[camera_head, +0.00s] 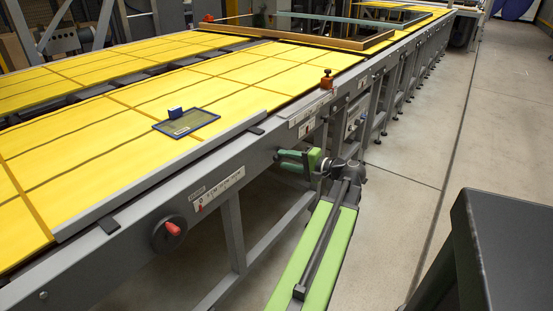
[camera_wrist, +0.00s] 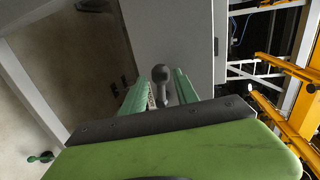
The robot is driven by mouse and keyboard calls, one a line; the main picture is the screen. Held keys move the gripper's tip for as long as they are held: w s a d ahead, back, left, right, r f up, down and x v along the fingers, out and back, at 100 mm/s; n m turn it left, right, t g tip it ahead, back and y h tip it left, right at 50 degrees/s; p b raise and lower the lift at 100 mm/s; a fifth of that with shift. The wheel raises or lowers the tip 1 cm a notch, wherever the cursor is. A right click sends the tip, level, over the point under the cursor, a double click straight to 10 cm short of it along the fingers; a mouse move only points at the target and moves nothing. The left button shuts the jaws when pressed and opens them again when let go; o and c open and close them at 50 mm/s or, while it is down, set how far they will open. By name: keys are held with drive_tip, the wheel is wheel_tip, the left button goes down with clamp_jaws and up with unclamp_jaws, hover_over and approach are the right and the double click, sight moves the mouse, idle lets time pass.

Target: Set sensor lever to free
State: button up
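A dark grey ball-ended lever (camera_wrist: 161,76) stands in the middle of the wrist view, between the two green fingers of my gripper (camera_wrist: 160,88). I see a gap on each side of it, so the fingers are open around or just before it; depth is hard to judge. In the head view my gripper (camera_head: 282,158) is at the side of the grey conveyor frame, and the lever there is hidden or too small to make out. A red lever on a dark round knob (camera_head: 169,232) is on the same side, nearer and to the left. I cannot read which label is the sensor's.
Labelled plates (camera_head: 222,189) run along the frame side. A small orange box with a dark knob (camera_head: 327,80) stands on the rail. A blue-edged panel (camera_head: 187,122) lies on the yellow table top (camera_head: 110,140). The floor (camera_head: 410,150) to the right is clear.

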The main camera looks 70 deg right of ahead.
drive_tip(key=p+v, duration=0.2)
drive_tip(key=v, duration=1.1)
drive_tip(key=shift+s, duration=0.15)
